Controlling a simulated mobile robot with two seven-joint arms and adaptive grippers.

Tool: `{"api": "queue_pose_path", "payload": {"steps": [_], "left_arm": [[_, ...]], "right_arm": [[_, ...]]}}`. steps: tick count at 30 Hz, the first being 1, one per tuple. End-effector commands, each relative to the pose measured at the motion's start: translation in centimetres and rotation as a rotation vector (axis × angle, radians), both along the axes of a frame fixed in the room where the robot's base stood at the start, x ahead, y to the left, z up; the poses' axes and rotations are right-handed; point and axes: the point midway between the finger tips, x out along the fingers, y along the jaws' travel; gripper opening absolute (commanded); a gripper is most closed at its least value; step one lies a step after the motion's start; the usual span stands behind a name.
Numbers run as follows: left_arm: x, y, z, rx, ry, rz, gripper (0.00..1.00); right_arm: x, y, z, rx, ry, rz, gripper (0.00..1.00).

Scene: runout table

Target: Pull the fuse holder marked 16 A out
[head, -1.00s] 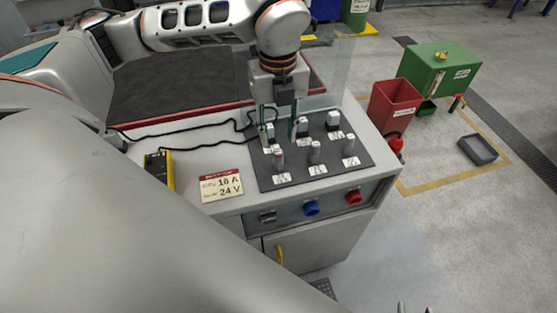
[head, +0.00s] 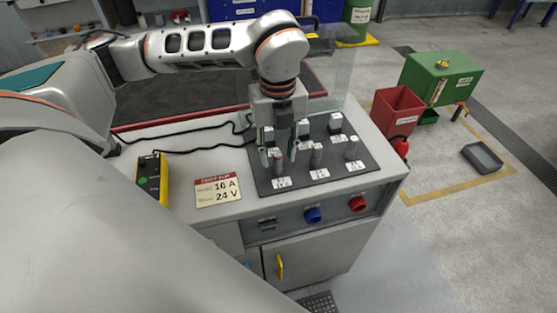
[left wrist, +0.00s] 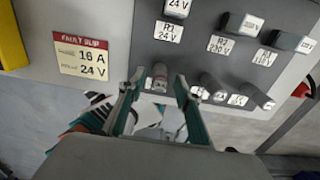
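Three grey fuse holders stand in the front row of the dark panel (head: 262,183): a left one (head: 278,166), a middle one (head: 316,157) and a right one (head: 352,148). Their small white labels are too blurred to read, so I cannot tell which is marked 16 A. My left gripper (head: 278,157) points down at the left holder with its fingers apart. My right gripper is not in view.
A fault slip (head: 218,190) reading 16 A, 24 V and a yellow-black meter (head: 152,178) lie left of the panel. White-topped relay blocks (head: 335,122) form the back row. A clear screen (head: 330,70) stands behind. Blue (head: 312,215) and red (head: 357,203) knobs are on the front.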

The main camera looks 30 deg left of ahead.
Motion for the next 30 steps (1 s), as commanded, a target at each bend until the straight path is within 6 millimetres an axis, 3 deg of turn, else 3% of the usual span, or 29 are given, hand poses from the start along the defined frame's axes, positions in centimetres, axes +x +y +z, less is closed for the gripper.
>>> {"api": "queue_pose_path", "payload": {"steps": [22, 26, 30], "left_arm": [[0.00, 0.00, -0.01, 0.000, 0.000, 0.000, 0.33], [0.00, 0.00, -0.01, 0.000, 0.000, 0.000, 0.02], [0.00, 0.00, -0.01, 0.000, 0.000, 0.000, 0.00]], "right_arm": [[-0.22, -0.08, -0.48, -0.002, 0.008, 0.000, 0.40], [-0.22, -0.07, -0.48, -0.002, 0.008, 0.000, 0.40], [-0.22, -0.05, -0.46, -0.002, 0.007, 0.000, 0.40]]}}
